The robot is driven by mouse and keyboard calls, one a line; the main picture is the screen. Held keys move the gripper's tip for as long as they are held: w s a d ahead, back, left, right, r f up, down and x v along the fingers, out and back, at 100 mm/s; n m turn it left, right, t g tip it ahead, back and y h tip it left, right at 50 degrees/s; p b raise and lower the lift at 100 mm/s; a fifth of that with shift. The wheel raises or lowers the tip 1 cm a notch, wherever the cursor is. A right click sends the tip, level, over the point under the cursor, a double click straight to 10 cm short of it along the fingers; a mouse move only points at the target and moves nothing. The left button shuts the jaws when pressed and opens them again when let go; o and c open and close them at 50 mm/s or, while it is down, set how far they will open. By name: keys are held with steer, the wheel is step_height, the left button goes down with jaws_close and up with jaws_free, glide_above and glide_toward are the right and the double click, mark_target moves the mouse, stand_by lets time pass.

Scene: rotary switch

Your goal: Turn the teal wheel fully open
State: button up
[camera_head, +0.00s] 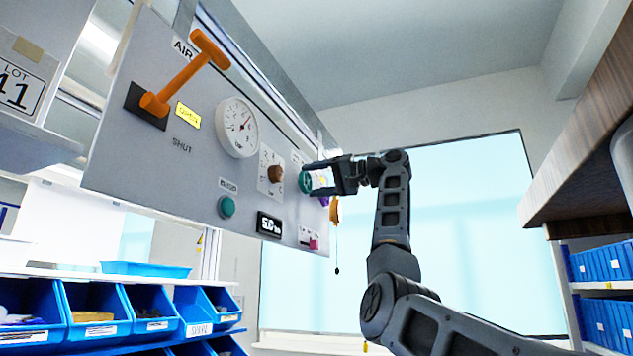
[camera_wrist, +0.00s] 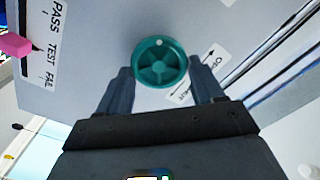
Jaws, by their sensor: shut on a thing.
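The teal wheel (camera_wrist: 161,61) is a round spoked wheel on the grey panel, with a small white dot near its rim at the top in the wrist view. In the head view the teal wheel (camera_head: 305,182) shows as a rim at the panel's right part, partly covered by my gripper. My gripper (camera_head: 321,177) reaches it from the right. In the wrist view my gripper's two fingers (camera_wrist: 162,84) stand on either side of the wheel and are shut on it. A label with an arrow (camera_wrist: 201,73) beside the wheel is partly hidden by the right finger.
The panel (camera_head: 150,190) also carries an orange lever (camera_head: 186,74), a white gauge (camera_head: 237,127), a brown knob (camera_head: 275,174), a teal button (camera_head: 227,207) and a pink switch (camera_head: 314,244). An orange piece (camera_head: 335,210) hangs just below my gripper. Blue bins (camera_head: 95,311) stand lower left.

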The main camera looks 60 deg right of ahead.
steer(key=n, duration=0.5)
steer(key=shift+f+n, duration=0.15)
steer(key=shift+n, duration=0.15)
steer(key=n, duration=0.5)
steer(key=shift+a+n, duration=0.15)
steer(key=shift+n, duration=0.25)
steer(key=o, duration=1)
steer(key=shift+o, duration=0.2)
steer(key=s+b, duration=0.2)
steer(key=s, duration=0.5)
steer(key=shift+s+d, duration=0.25)
steer(key=shift+s, duration=0.15)
steer(key=shift+s, duration=0.15)
